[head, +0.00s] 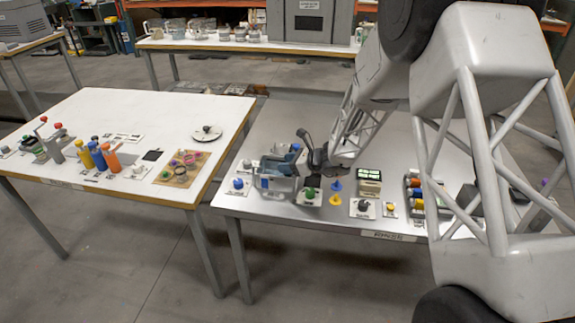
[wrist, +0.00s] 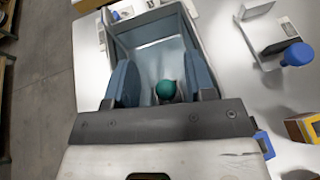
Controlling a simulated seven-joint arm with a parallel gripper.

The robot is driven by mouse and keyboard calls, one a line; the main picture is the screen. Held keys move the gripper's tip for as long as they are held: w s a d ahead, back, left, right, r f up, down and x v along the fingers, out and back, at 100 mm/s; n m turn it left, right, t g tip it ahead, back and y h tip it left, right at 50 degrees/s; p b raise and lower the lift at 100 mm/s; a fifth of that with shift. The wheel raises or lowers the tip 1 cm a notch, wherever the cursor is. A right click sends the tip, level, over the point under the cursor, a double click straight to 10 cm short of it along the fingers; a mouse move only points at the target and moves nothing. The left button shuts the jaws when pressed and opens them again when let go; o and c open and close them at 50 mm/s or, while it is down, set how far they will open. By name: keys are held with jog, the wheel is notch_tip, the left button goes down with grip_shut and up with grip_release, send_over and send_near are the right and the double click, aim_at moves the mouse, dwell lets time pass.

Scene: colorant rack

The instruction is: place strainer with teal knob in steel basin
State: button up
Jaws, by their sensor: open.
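The steel basin (head: 283,183) is an open grey box near the left end of the right-hand table. It also shows in the wrist view, where its pale rim (wrist: 187,22) surrounds a shiny floor. My gripper (wrist: 161,78) is at the basin, with its two blue-grey fingers spread wide. The strainer's round teal knob (wrist: 165,90) shows between the fingers, apart from both. A small grey part shows under the knob. Most of the strainer is hidden by my gripper, and I cannot tell whether it rests on the basin floor.
A blue knob (head: 238,183) stands left of the basin. A green knob (head: 310,192) on a pale tile and a blue-and-yellow piece (head: 336,193) stand to its right. A small green-lit box (head: 369,180) is farther right. The left table (head: 130,105) has bare surface at its back.

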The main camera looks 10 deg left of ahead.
jog(key=shift+r, duration=0.45)
jog(key=v, duration=1.2)
jog(key=shift+f, duration=0.15)
jog(key=s+d+r+n+g+h, duration=0.1)
jog(key=s+d+r+n+h, duration=0.1)
jog(key=s+d+r+n, duration=0.45)
jog(key=s+d+r+n+g+h, duration=0.1)
jog(key=s+d+r+n+h, duration=0.2)
jog(key=s+r, duration=0.65)
jog(key=s+d+r+n+t+h, duration=0.1)
jog(key=s+d+n+h, duration=0.3)
jog(key=s, duration=0.9)
jog(key=s+d+r+n+t+h, duration=0.1)
jog(key=s+d+r+n+h, duration=0.2)
jog(key=s, duration=1.1)
jog(key=d+n+h, duration=0.1)
jog(key=d+n, duration=0.2)
jog(key=d, duration=0.3)
jog(key=shift+d, duration=0.3)
jog(key=shift+n, duration=0.25)
